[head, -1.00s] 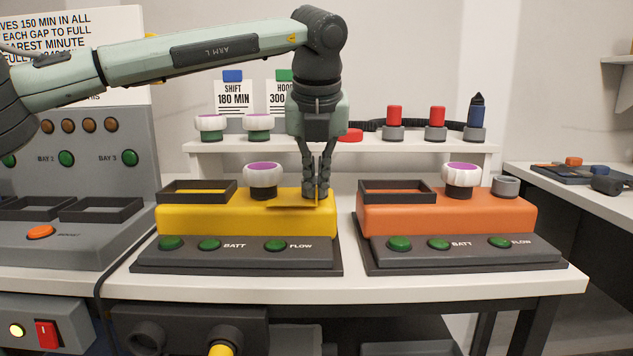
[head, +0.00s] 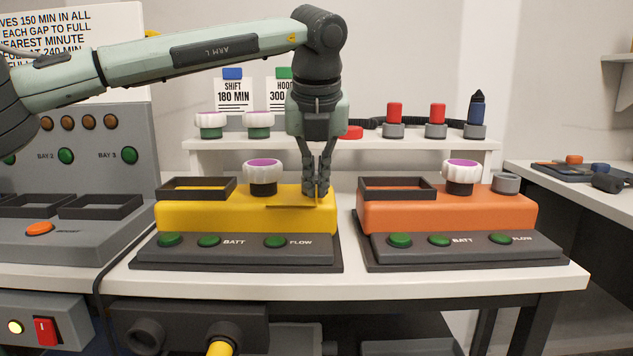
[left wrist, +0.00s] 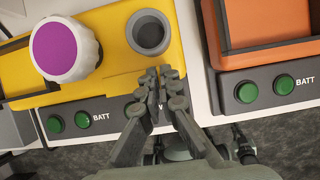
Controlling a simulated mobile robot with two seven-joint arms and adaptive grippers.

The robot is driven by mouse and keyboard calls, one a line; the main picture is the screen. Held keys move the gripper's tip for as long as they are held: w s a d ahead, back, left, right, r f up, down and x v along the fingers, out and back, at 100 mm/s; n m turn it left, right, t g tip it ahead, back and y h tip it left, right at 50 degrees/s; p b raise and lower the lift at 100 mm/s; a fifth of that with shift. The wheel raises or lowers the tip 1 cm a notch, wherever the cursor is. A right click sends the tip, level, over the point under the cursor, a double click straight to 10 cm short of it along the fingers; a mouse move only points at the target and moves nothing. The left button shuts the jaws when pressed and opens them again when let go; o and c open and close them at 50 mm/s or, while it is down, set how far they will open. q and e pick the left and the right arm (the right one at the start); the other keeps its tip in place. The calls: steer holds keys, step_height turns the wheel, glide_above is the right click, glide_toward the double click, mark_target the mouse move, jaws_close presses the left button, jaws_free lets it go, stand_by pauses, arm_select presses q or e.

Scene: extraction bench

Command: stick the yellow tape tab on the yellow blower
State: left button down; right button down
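The yellow blower (head: 225,213) sits on the bench, with a purple-topped white knob (head: 262,172) on it. The thin yellow tape tab (head: 292,206) lies along the blower's upper front edge, with a dark shadow line under it. It also shows as a flat yellow patch in the left wrist view (left wrist: 122,83). My left gripper (head: 317,190) points down over the blower's right end, its fingers nearly together on the tab's right end. In the left wrist view the fingertips (left wrist: 161,78) cover that end. Whether the whole tab touches the blower is unclear. My right gripper is out of view.
A grey round port (left wrist: 150,33) stands on the yellow blower just behind my fingertips. An orange blower (head: 450,212) stands to the right across a narrow gap. Behind, a shelf (head: 380,146) carries knobs and red and blue parts. A grey charging station (head: 60,245) stands left.

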arm_select(q)
steer(key=shift+f, duration=0.25)
stand_by(0.3)
steer(key=c, duration=2.2)
jaws_free()
steer(key=o, duration=0.6)
steer(key=shift+c, duration=0.2)
steer(key=shift+r, duration=0.1)
steer(key=v, duration=1.2)
